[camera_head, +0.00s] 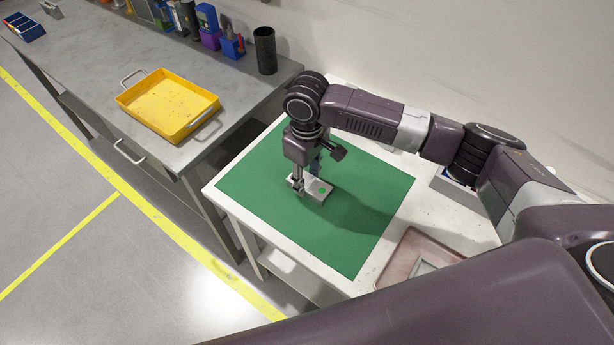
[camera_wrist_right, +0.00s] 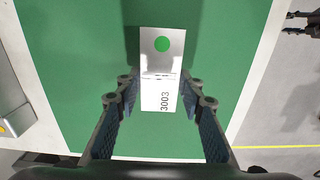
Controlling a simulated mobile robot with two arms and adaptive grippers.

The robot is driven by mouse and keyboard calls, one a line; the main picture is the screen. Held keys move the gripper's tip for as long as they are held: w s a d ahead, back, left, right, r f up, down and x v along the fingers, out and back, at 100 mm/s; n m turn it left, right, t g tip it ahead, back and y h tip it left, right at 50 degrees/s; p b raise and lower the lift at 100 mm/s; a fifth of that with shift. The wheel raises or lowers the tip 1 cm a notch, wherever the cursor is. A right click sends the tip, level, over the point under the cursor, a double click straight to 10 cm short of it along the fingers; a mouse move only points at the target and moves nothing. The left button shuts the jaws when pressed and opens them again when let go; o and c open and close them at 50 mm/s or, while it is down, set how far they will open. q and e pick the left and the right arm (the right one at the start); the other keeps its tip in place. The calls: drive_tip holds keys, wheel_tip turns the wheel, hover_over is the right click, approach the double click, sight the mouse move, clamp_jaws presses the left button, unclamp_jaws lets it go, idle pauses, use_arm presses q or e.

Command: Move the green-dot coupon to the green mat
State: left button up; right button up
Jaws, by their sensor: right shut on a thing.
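The green-dot coupon (camera_head: 321,190) is a small pale metal plate with a green dot near one end. My right gripper (camera_head: 299,187) comes down from above and is shut on the coupon. In the right wrist view, the coupon (camera_wrist_right: 161,68) lies between the two fingers, with "3003" on the near part and the dot beyond the fingertips. My left gripper is not in view.
The mat lies on a white table (camera_head: 215,196). A pinkish tray (camera_head: 392,262) is at its front right. A grey bench (camera_head: 90,62) at left carries a yellow tray (camera_head: 170,100), a black cylinder (camera_head: 265,50) and tools. The mat is otherwise clear.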

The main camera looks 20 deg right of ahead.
sight(306, 183)
drive_tip(key=o, duration=1)
drive_tip(key=shift+o, duration=1.3)
use_arm(q)
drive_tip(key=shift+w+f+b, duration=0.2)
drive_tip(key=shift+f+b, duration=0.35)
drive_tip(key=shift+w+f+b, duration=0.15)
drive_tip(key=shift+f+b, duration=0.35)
drive_tip(key=shift+b, duration=0.05)
use_arm(e)
wheel_tip(306, 183, up, 12)
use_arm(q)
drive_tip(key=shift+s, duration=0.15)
use_arm(e)
drive_tip(key=shift+s+a, duration=0.1)
